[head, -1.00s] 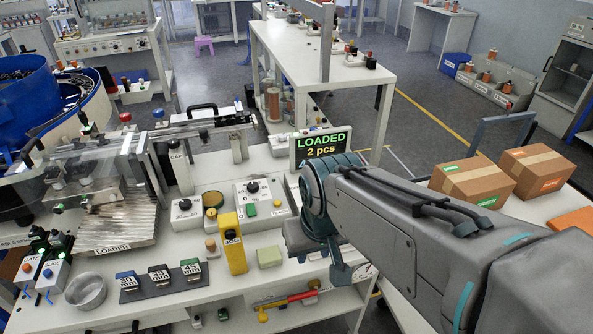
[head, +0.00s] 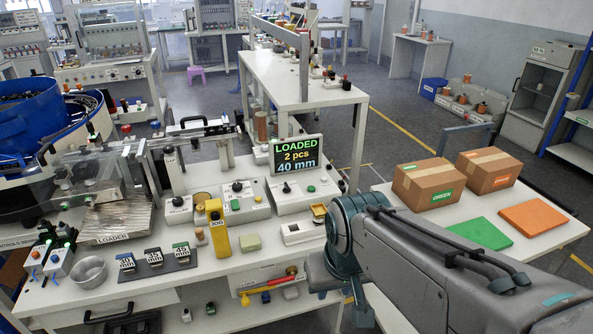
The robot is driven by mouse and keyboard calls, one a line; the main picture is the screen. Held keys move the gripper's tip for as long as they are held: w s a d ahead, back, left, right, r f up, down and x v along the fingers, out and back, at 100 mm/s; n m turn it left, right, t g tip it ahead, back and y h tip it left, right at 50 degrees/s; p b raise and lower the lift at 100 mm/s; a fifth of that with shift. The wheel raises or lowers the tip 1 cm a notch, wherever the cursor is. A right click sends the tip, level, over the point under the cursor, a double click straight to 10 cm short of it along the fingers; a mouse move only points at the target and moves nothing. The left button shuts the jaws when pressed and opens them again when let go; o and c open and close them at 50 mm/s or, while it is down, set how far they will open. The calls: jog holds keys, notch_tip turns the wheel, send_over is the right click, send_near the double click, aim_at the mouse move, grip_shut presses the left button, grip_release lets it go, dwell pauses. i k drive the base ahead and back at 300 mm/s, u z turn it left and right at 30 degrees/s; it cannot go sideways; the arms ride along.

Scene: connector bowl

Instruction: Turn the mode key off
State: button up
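Three low control boxes stand on the bench. The left box (head: 177,210) has one dark knob. The middle box (head: 246,209) has a dark knob and a green button. The right box (head: 303,196) has a dark knob (head: 286,187) and a small green button. I cannot tell which control is the mode key, or its setting. The display (head: 296,154) above reads "LOADED 2 pcs 40 mm". My arm comes in from the lower right and bends beside the bench's right end. No gripper fingers can be made out there.
A yellow block (head: 217,226), a pale green block (head: 250,242) and a white box (head: 298,232) stand before the control boxes. A metal bowl (head: 90,270) is at front left. Two cartons (head: 429,183) and green (head: 480,233) and orange (head: 534,217) mats lie on the right table.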

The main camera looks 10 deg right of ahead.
aim_at(287, 189)
jog(key=z, duration=0.35)
jog(key=i, duration=1)
